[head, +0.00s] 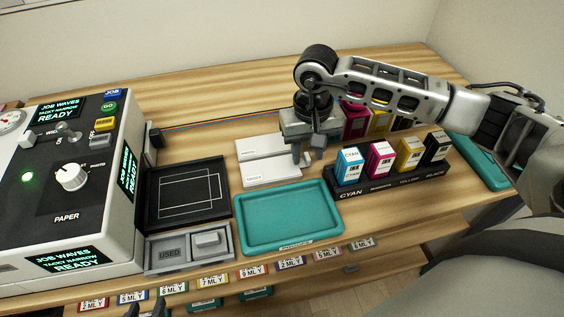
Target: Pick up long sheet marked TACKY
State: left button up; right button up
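White sheets lie in two flat stacks side by side on the table, a back one (258,148) and a front one (272,174). My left gripper (146,308) shows only as two dark fingertips, apart, at the bottom edge near the table front.
A press (68,215) reading "TACKY NARROW READY" stands left, beside a black tray (150,215) and a grey USED tray (150,262). A teal tray (240,225) lies in front of the sheets. An ink cartridge rack (385,185) stands right. Labelled tags line the front edge.

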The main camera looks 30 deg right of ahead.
jog(key=shift+f, duration=0.1)
grip_shut()
dwell(0.3)
